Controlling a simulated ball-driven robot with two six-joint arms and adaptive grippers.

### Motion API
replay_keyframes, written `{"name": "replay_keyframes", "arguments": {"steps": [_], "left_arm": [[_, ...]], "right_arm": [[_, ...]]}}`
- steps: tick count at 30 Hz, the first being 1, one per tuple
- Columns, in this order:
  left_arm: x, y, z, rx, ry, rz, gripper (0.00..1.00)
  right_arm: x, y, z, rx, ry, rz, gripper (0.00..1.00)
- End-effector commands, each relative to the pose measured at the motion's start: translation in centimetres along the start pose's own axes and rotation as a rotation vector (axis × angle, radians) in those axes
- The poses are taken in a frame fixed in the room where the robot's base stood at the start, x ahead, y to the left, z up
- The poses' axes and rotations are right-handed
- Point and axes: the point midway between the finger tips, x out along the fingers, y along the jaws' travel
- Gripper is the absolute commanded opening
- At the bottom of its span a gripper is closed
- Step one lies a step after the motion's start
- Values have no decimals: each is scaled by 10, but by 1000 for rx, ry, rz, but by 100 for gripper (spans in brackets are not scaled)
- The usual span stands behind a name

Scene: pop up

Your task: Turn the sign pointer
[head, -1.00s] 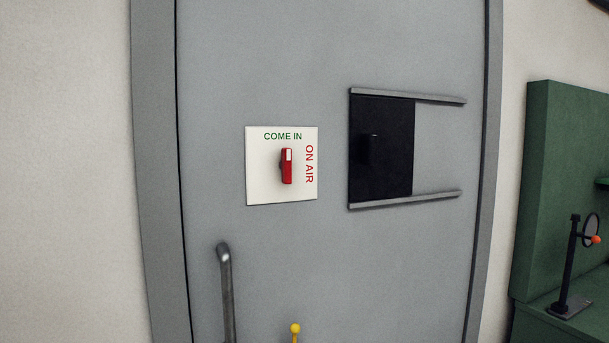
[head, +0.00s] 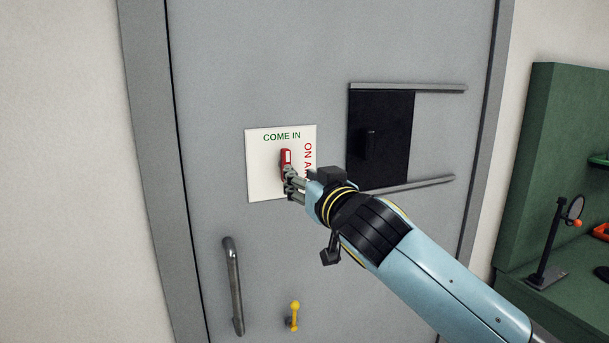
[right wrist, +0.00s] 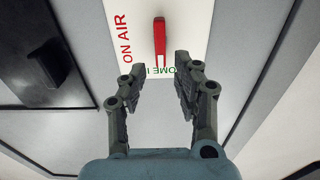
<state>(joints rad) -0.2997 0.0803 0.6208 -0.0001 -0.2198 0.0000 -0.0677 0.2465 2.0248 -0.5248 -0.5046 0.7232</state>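The sign is a white square plate (head: 262,180) on the grey door, with green COME IN along its top and red ON AIR down its right side. Its red pointer (head: 285,158) stands upright with its white-marked end toward COME IN. My right gripper (head: 289,180) is in front of the pointer's lower part and hides some of it and of ON AIR. In the right wrist view the red pointer (right wrist: 160,42) lies beyond the fingertips, and my right gripper (right wrist: 157,70) is open with clear space between its fingers. My left gripper is not in view.
A black sliding panel (head: 382,125) with a knob sits between two rails right of the sign. A vertical handle (head: 234,285) and a yellow lever (head: 294,315) are lower on the door. A green bench (head: 575,270) with a small mirror stand is at the right.

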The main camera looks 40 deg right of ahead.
Motion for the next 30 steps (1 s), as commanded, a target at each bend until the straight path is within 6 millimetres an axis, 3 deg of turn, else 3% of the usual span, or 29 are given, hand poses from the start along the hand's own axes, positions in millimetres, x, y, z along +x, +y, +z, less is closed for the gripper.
{"name": "replay_keyframes", "arguments": {"steps": [15, 22, 30], "left_arm": [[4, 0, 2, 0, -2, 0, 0], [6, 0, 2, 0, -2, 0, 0], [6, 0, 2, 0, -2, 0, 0]], "right_arm": [[63, 0, 1, 0, 1, 0, 31], [75, 0, 2, -1, -2, 0, 31], [75, 0, 2, -1, -2, -1, 0]]}}
